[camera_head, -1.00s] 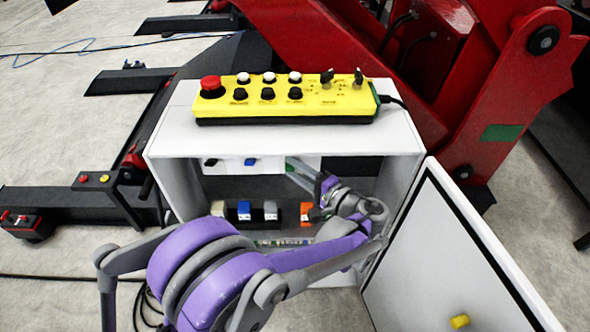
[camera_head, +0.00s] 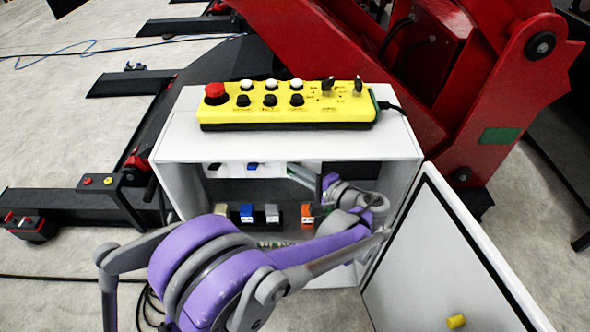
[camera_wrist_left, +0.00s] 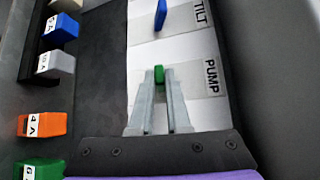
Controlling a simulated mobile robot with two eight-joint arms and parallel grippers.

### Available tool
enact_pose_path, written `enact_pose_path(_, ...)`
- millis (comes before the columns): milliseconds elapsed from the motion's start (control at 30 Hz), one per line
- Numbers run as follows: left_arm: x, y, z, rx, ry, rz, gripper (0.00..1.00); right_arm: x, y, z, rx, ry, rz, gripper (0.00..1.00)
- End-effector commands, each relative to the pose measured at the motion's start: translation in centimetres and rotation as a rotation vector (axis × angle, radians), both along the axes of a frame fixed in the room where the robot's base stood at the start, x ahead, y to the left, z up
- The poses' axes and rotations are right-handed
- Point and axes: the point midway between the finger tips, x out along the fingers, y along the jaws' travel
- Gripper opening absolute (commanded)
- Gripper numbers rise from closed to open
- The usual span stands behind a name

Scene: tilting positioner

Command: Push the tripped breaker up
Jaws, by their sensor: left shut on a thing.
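The breaker with a green lever (camera_wrist_left: 158,74) sits by the PUMP label (camera_wrist_left: 212,77) in the left wrist view. My left gripper (camera_wrist_left: 158,82) has its two fingers close about this lever, shut on it. My right gripper is not in view.
Below is a row of plug blocks: beige, blue (camera_head: 246,212), grey (camera_head: 272,213) and orange (camera_head: 307,216), plus a green one (camera_wrist_left: 40,169). A yellow control box (camera_head: 290,110) lies on the cabinet top. The cabinet door (camera_head: 440,260) stands open at right.

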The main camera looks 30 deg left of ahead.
Motion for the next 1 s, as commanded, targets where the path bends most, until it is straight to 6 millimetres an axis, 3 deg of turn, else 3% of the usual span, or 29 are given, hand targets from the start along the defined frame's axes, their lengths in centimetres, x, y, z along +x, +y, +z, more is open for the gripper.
enact_pose_path(33, 0.0, 0.0, 1.1, -0.034, 0.045, 0.001, 0.0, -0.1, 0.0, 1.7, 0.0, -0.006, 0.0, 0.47)
enact_pose_path(200, 0.3, 0.2, 1.5, -0.124, 0.195, 0.001, 0.0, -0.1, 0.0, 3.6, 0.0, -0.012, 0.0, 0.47)
enact_pose_path(600, 0.4, 0.2, 1.2, -0.155, 0.249, -0.001, 0.0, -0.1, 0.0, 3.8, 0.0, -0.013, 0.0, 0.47)
enact_pose_path(633, 0.4, 0.2, 1.2, -0.155, 0.249, -0.001, 0.2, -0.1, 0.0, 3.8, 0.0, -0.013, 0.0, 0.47)
enact_pose_path(767, 0.4, 0.2, 1.2, -0.154, 0.248, 0.0, 0.44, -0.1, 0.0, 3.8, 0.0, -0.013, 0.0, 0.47)
enact_pose_path(1000, 0.4, 0.3, 1.3, -0.151, 0.247, -0.001, 0.45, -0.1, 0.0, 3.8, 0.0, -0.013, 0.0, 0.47)
